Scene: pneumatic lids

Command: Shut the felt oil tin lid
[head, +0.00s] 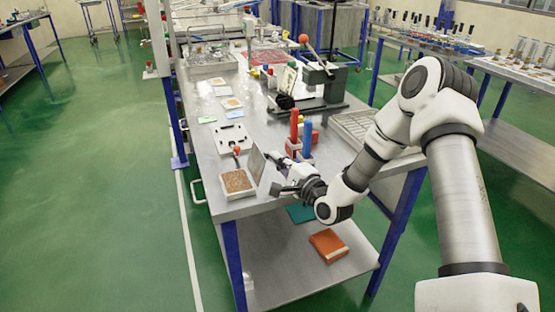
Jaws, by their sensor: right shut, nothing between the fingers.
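The felt oil tin (237,183) is a pale, shallow square tin with a brown felt pad inside, near the left front corner of the steel table. Its grey lid (256,165) stands raised at the tin's right edge, so the tin is open. My right gripper (275,158) is shut and empty, just right of the raised lid. I cannot tell whether it touches the lid. My left gripper is not in view.
A white tray with a red-knobbed lever (236,150) lies behind the tin. Red and blue cylinders (307,135) stand behind my gripper. A black press (322,85) stands farther back. An orange box (328,245) lies on the lower shelf.

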